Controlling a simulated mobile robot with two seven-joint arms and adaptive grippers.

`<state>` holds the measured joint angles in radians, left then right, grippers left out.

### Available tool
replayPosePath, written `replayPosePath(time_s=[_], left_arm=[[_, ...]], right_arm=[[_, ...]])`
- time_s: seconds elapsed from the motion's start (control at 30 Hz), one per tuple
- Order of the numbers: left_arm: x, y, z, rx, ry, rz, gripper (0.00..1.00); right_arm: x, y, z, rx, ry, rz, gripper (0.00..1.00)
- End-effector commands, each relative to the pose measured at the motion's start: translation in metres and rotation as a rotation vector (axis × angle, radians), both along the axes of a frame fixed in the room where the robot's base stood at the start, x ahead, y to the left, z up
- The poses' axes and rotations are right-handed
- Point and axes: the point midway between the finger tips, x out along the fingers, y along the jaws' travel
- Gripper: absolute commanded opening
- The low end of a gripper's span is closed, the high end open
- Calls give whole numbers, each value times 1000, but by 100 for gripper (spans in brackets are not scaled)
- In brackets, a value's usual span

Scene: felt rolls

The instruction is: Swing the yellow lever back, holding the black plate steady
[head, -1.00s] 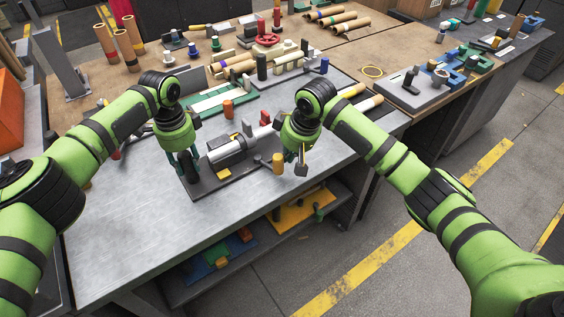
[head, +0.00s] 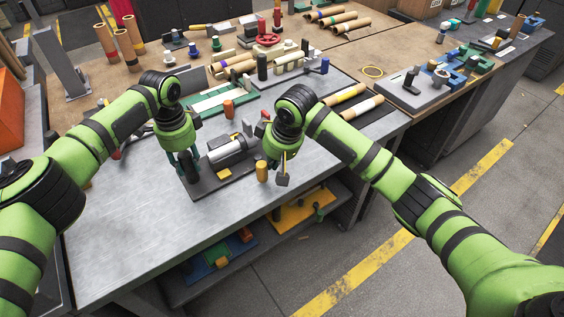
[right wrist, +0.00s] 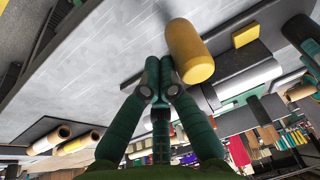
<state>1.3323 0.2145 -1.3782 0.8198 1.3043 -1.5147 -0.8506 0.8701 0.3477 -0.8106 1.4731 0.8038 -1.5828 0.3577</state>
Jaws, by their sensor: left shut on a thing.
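The black plate (head: 205,187) lies on the grey bench with a silver cylinder on it. The yellow lever's upright, rounded grip (head: 262,172) is at the plate's right side. My left gripper (head: 189,172) is at the plate's left end, shut on it. My right gripper (head: 272,164) is just right of the yellow grip. In the right wrist view its two fingertips (right wrist: 160,85) are together with nothing between them, and the yellow grip (right wrist: 190,52) is against or very close to one finger. The lever's arm is mostly hidden in the head view.
An orange cylinder (head: 229,109) and a green-and-white rack (head: 215,102) stand behind the plate. Cardboard rolls (head: 362,105) lie to the right on a dark mat. The bench front left is bare (head: 130,225). The front edge is close to the plate.

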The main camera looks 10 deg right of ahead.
Motion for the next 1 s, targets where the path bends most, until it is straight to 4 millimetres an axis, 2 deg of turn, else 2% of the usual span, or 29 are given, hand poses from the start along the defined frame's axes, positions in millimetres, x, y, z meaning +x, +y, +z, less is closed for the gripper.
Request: replayPosePath(time_s=[0.37, 1.0], left_arm=[[-2, -2, -4, -5, 6, -2, 0], [-2, -2, -3, -5, 5, -2, 0]], right_arm=[[1, -2, 1, 1, 0, 1, 0], [1, -2, 32, 0, 0, 1, 0]])
